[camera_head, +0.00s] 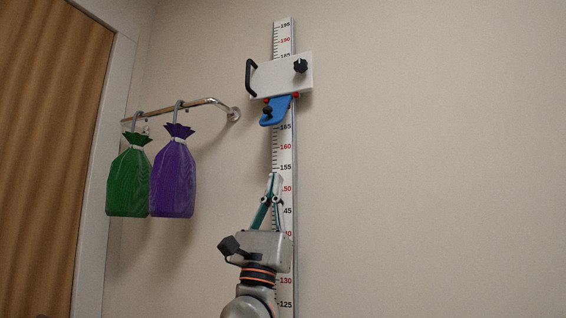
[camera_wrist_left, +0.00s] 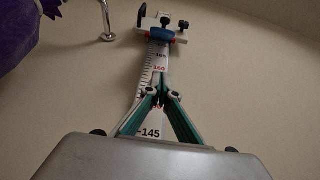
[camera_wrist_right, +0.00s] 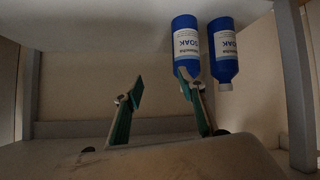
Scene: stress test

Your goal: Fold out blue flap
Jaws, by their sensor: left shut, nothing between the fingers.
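The blue flap (camera_head: 276,110) hangs below the white head piece (camera_head: 281,74) of the height-measuring rule on the wall. It carries a small black knob and points down to the left. It also shows in the left wrist view (camera_wrist_left: 162,34), beyond the fingertips. My left gripper (camera_head: 274,177) is below the flap, in front of the rule, with its fingers shut, empty and pointing up. A clear gap lies between fingertips and flap. My right gripper (camera_wrist_right: 162,86) shows only in its wrist view, with fingers apart and nothing between them.
The rule (camera_head: 285,150) runs vertically up the wall. A metal rail (camera_head: 190,106) to its left holds a green bag (camera_head: 129,180) and a purple bag (camera_head: 173,177). Two blue bottles (camera_wrist_right: 186,45) (camera_wrist_right: 223,52) show beyond my right gripper. The wall right of the rule is clear.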

